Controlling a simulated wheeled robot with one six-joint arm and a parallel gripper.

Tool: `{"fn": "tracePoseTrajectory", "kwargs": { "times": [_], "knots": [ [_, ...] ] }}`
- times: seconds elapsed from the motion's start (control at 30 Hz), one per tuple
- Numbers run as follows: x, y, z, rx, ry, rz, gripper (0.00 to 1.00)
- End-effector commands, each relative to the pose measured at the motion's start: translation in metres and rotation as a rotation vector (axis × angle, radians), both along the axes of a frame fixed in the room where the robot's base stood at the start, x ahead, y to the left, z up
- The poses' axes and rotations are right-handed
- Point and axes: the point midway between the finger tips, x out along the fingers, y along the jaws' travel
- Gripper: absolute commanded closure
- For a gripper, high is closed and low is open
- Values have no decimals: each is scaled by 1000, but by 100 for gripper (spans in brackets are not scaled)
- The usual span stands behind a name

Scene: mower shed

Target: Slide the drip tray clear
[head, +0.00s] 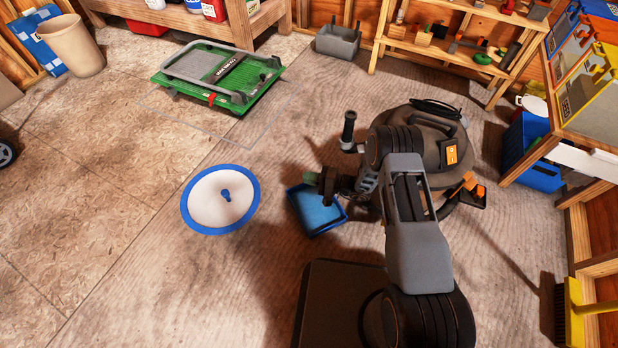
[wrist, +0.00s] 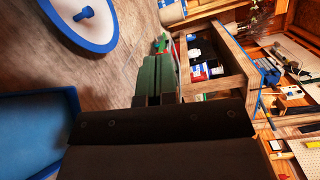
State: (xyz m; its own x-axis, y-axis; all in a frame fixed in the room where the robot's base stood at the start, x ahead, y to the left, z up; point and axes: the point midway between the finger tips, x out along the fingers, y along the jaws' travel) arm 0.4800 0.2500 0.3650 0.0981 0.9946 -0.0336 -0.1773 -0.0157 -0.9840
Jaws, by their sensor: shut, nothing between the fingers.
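The drip tray (head: 322,218) is a shallow blue square tray on the floor, just left of the dark canister machine (head: 440,140). In the wrist view the tray (wrist: 30,130) fills the lower left, partly cut off by the frame. The shut fingers (wrist: 161,46) also show in the wrist view, to the right of the tray. I cannot tell whether they touch it. My arm hides part of the machine.
A white disc with a blue rim and knob (head: 207,212) lies on the floor left of the tray. Shelves (head: 470,25) line the back. The floor at left is open.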

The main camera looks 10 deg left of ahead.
Motion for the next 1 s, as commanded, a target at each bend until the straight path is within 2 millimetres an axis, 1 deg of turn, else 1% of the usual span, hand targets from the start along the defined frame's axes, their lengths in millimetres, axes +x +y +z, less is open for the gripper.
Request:
{"fn": "tracePoseTrajectory", "kwargs": {
  "times": [0.13, 0.17, 0.27, 0.37, 0.47, 0.5, 0.57, 0.6, 0.67, 0.7, 0.77, 0.8, 0.87, 0.9, 0.97, 1.0],
  "knots": [
    [0, 0, 0, 0, 0, 0, 100],
    [0, 0, 0, 0, 0, 0, 98],
    [0, 0, 4, -4, 0, 9, 88],
    [0, -1, 22, -24, 1, 51, 79],
    [-4, -5, 56, -77, 8, 133, 69],
    [-8, -9, 73, -110, 12, 174, 67],
    [-16, -16, 100, -177, 15, 237, 67],
    [-24, -23, 117, -231, 18, 278, 67],
    [-36, -36, 143, -326, 19, 331, 67],
    [-45, -46, 157, -394, 17, 360, 67],
    [-60, -63, 178, -504, 11, 391, 67],
    [-69, -75, 190, -580, 3, 403, 67],
    [-84, -94, 207, -698, -10, 408, 67],
    [-93, -108, 217, -777, -21, 406, 67],
    [-107, -128, 230, -894, -42, 388, 67],
    [-115, -141, 238, -969, -55, 370, 67]
  ]
}}
